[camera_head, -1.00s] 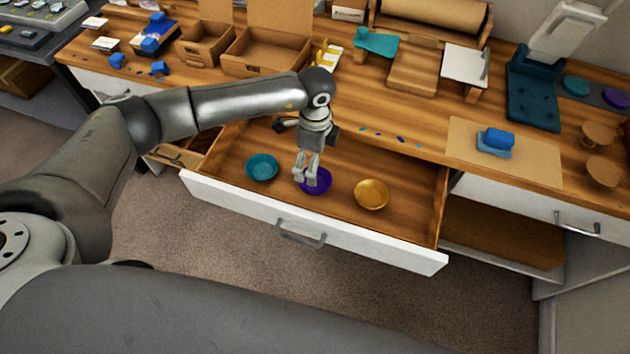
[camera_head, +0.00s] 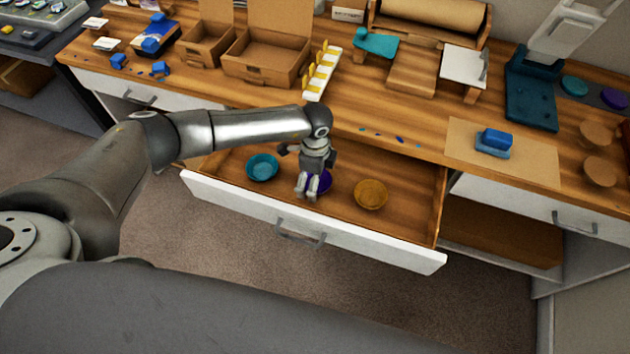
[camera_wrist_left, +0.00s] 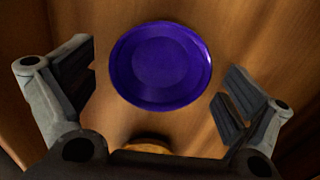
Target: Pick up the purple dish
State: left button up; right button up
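The purple dish (camera_head: 322,181) lies in the open drawer between a teal dish (camera_head: 262,167) and a yellow dish (camera_head: 370,194). In the head view it is partly hidden by my left gripper (camera_head: 312,196). In the left wrist view the whole purple dish (camera_wrist_left: 160,66) shows, round and shallow, on the wood drawer floor. My left gripper (camera_wrist_left: 160,92) is open above the dish, with its fingers apart on the left and right sides and nothing between them in its grasp. My right gripper is not in view.
The drawer's white front (camera_head: 315,222) with its handle stands nearest. An edge of the yellow dish (camera_wrist_left: 150,143) shows in the left wrist view.

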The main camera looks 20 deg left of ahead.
pick_arm(q)
jog(key=c, duration=0.9)
jog(key=shift+c, duration=0.2)
